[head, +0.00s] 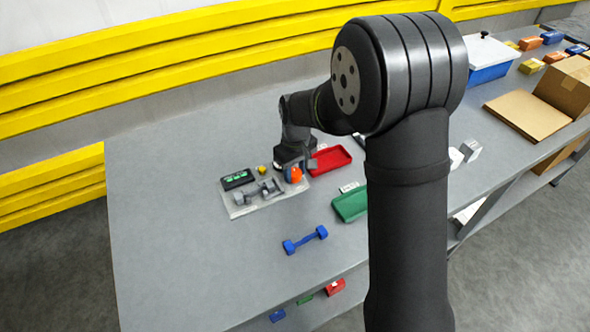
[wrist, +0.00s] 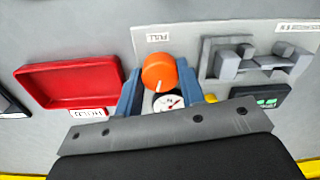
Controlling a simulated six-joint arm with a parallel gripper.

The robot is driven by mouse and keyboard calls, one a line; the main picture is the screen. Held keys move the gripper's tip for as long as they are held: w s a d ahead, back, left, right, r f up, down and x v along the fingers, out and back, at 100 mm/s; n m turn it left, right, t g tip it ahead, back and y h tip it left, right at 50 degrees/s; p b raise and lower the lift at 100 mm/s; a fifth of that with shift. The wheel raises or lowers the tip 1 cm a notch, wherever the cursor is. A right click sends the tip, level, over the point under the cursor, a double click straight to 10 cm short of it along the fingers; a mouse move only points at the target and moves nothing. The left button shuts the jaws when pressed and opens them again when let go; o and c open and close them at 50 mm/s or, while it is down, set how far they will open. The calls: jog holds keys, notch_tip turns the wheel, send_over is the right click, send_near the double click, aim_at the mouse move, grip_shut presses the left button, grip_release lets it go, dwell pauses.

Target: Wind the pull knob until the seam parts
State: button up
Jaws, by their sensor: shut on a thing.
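The orange pull knob (wrist: 158,72) has a white pointer line and sits between my gripper's (wrist: 158,85) two blue fingers in the wrist view. My gripper is shut on it. In the head view the knob (head: 296,175) shows just below my wrist. A white dial (wrist: 168,102) with a needle lies beside the knob, partly hidden by my gripper. A grey clamp fixture (wrist: 238,60) stands on the pale base plate, and it also shows in the head view (head: 258,192). I cannot make out a seam. A black display (head: 238,179) with green characters stands beside the fixture.
A red tray (head: 331,159) and a green tray (head: 350,204) lie to the right. A blue dumbbell-shaped piece (head: 305,240) lies nearer on the grey bench (head: 180,260). The bench's left part is clear. A blue bin (head: 490,62) and cardboard box (head: 568,86) stand far right.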

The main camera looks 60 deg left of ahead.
jog(key=m, duration=1.4)
jog(key=shift+m, duration=0.4)
jog(key=m, duration=1.1)
jog(key=shift+m, duration=0.3)
jog(key=o, duration=1)
